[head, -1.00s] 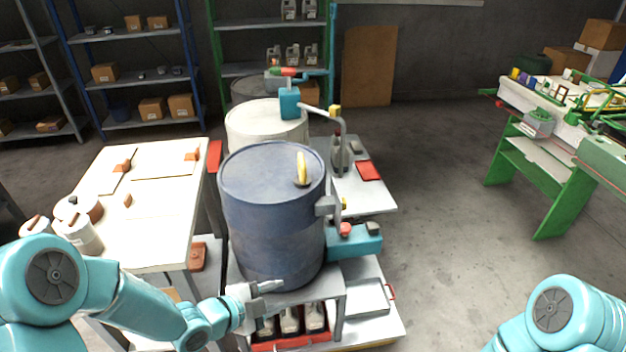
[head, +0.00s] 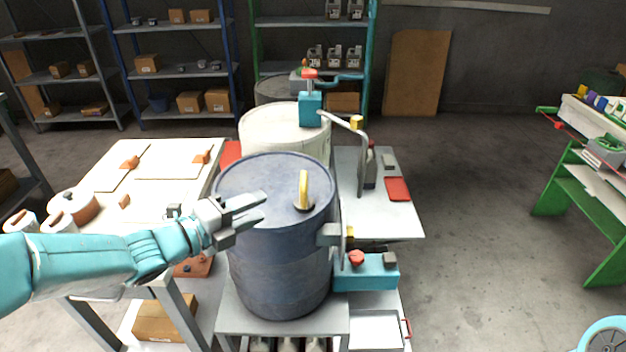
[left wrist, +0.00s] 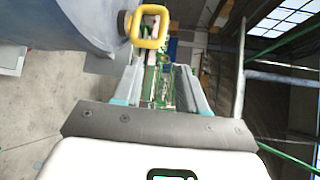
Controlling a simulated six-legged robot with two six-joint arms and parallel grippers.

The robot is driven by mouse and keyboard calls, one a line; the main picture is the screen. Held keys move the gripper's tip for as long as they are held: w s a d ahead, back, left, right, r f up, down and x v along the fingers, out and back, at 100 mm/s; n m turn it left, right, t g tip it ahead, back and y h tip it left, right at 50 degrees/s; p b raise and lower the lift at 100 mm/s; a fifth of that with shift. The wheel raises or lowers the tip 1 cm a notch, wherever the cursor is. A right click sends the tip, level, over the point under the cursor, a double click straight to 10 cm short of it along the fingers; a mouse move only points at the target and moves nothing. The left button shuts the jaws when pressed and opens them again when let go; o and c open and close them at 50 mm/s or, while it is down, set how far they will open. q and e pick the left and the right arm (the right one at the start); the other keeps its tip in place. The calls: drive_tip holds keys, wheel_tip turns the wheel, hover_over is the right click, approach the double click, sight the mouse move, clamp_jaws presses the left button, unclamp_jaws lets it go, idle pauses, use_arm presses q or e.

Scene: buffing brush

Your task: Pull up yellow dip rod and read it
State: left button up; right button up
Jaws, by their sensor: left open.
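The yellow dip rod handle (head: 303,188) stands upright out of the lid of the blue drum (head: 280,262), at the right of the lid. In the left wrist view it shows as a yellow loop (left wrist: 150,43) at the top, with the drum (left wrist: 65,22) beside it. My left gripper (head: 264,206) is open and empty. In the head view it overlaps the left part of the lid, with its fingers pointing right toward the handle and a gap between. The rod below the handle is hidden in the drum. My right gripper is out of view.
A cream drum (head: 262,134) with a teal pump (head: 311,108) stands behind the blue drum. A pale table (head: 150,195) with pots is on the left. A teal box with a red knob (head: 357,258) sits at the drum's right.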

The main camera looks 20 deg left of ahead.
sight(304, 178)
use_arm(q)
drive_tip(key=x, duration=0.5)
drive_tip(key=p+x, duration=0.1)
drive_tip(key=x, duration=0.3)
drive_tip(key=a+x, duration=0.1)
drive_tip(key=x, duration=0.4)
drive_tip(key=shift+w+d+r+p, duration=0.15)
drive_tip(key=shift+w+r+p, duration=0.15)
drive_tip(key=shift+w, duration=0.3)
drive_tip(key=shift+w+f, duration=0.1)
clamp_jaws()
